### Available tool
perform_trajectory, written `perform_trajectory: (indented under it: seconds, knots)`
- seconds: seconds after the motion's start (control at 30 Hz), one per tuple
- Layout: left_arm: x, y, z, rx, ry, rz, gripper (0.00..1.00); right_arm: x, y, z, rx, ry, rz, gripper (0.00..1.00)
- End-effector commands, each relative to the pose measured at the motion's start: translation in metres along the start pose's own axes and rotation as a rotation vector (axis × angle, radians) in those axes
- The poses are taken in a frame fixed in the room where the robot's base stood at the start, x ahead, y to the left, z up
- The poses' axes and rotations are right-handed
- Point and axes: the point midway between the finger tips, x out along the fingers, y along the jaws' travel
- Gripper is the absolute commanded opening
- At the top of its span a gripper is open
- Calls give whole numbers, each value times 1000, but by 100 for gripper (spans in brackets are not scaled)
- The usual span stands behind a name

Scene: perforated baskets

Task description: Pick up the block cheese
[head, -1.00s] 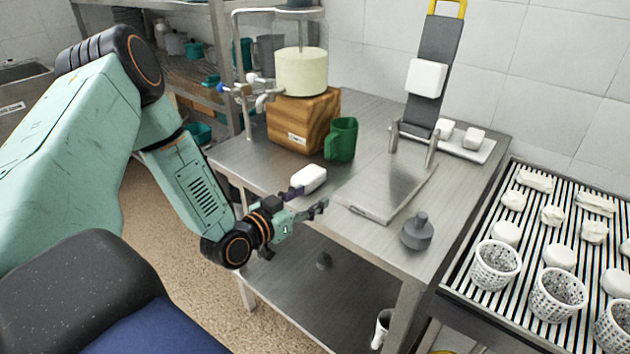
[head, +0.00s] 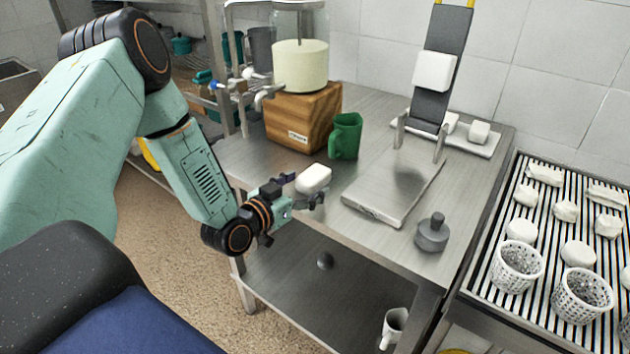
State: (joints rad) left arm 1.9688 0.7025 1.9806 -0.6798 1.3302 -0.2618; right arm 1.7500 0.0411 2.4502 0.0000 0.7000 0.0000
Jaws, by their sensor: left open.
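A white block of cheese (head: 314,179) lies near the front edge of the steel table. My left gripper (head: 302,190) is open, with its fingers pointing right toward the block. One finger shows at the block's left end and the other in front of it. I cannot tell whether either finger touches it. Another white block (head: 433,72) sits on the dark sloping board behind. My right gripper does not show.
A green jug (head: 346,136) and a wooden stand (head: 303,118) with a tank are behind the block. A steel plate (head: 385,197) and a grey knobbed weight (head: 432,233) lie to the right. White perforated baskets (head: 517,268) stand on the slatted rack.

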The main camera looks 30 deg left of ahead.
Motion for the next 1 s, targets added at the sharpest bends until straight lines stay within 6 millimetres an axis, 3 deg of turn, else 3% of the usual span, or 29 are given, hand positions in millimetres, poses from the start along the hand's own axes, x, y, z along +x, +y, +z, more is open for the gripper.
perform_trajectory:
  seconds: [0.4,0.67,1.0]
  knots:
    - [52,-7,8,2,0,0,78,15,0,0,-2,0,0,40]
    - [56,-9,7,-2,0,-1,78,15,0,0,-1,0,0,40]
    - [55,-10,7,-2,0,-2,52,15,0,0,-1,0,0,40]
